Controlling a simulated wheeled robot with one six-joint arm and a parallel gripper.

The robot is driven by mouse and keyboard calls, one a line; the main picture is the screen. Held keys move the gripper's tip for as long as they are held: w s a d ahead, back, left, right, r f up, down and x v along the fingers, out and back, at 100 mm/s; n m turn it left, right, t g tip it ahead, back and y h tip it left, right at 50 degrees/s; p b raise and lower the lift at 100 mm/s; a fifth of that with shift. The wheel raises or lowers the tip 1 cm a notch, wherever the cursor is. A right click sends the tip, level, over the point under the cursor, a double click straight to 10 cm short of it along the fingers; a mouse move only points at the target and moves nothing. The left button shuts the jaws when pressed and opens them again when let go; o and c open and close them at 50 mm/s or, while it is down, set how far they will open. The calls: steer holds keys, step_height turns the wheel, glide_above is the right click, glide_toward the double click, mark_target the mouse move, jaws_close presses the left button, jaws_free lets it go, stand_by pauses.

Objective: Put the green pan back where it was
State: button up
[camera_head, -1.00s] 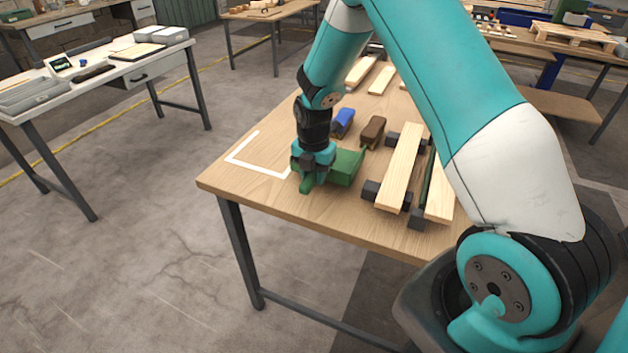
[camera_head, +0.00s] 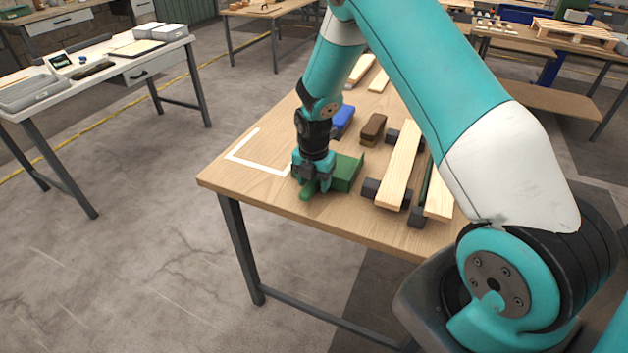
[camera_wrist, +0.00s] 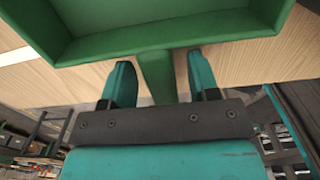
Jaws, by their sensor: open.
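The green pan (camera_head: 348,172) is on the wooden table near its front edge, right of a white L-shaped line (camera_head: 240,158). Its handle points toward the front edge. My gripper (camera_head: 309,186) is over the handle with its fingers open. In the wrist view the pan's tray (camera_wrist: 160,38) fills the top and the handle runs down between the two fingers of my gripper (camera_wrist: 160,78), with gaps on both sides. Part of the handle is hidden behind my gripper.
A blue-topped brush (camera_head: 343,119) and a brown brush (camera_head: 373,129) lie behind the pan. Wooden planks (camera_head: 402,165) on dark blocks are to its right. The tabletop inside the white line is clear. The front table edge is close.

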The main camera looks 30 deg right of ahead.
steer(key=s+a+r+m+b, duration=0.1)
steer(key=a+r, duration=0.1)
steer(key=r, duration=0.6)
steer(key=s+a+r+m+b, duration=0.1)
steer(key=a+r+b, duration=0.1)
steer(key=r, duration=0.5)
steer(key=s+a+r+m+y, duration=0.1)
steer(key=s+a+r+m, duration=0.2)
steer(key=s, duration=0.5)
steer(key=s+a+r+m+y, duration=0.2)
steer(key=s+a+r+m, duration=0.2)
steer(key=s, duration=0.5)
steer(key=s+a+r+m+y, duration=0.1)
steer(key=s+a+r+m, duration=0.3)
steer(key=s+a+m, duration=0.3)
steer(key=shift+s+a+m, duration=0.15)
steer(key=shift+s+m, duration=0.7)
steer(key=shift+m, duration=0.05)
